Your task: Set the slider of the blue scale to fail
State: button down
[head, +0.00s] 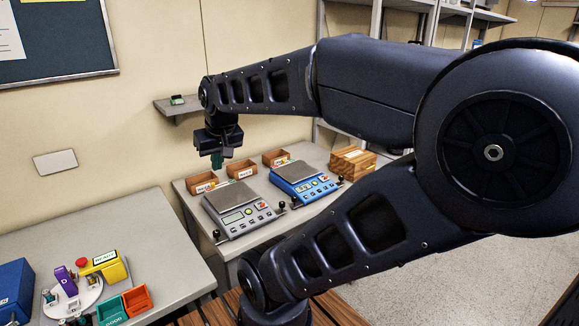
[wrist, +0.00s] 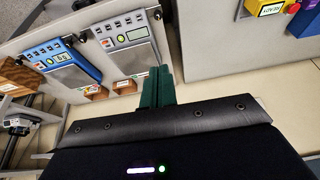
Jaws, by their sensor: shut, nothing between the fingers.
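The blue scale (head: 305,184) stands on the grey table, right of a grey scale (head: 240,208). It has a metal plate, a small display and coloured buttons on its sloped front. Small black knobs show near the scale fronts, one beside the blue scale's right edge (head: 340,179); the slider's setting is too small to read. The blue scale also shows at the upper left of the wrist view (wrist: 64,62). My gripper (head: 217,161) is shut and empty, its green fingers together, raised above the back left of the table, away from the blue scale.
Three brown bins, one of them the middle bin (head: 242,169), line the back of the table. A separate table (head: 150,225) at left holds a yellow device (head: 105,266) and coloured trays.

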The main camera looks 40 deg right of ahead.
jog(key=w+d+r+m, duration=0.1)
jog(key=w+d, duration=0.3)
jog(key=w, duration=0.3)
jog(key=w+d+r+m, duration=0.1)
jog(key=w+d+r, duration=0.1)
jog(key=w+d, duration=0.35)
jog(key=m+g+h, duration=0.2)
jog(key=m+h, duration=0.1)
jog(key=m, duration=0.4)
send_over(284, 161)
jog(key=w+d, duration=0.2)
jog(key=w, duration=0.1)
notch_tip(284, 161, down, 20)
jog(key=shift+s+r, duration=0.15)
jog(key=shift+s, duration=0.1)
jog(key=shift+a, duration=0.1)
jog(key=shift+s+a+f, duration=0.1)
jog(key=shift+f, duration=2.3)
jog(key=shift+s+a+f, duration=0.1)
jog(key=shift+f, duration=2.3)
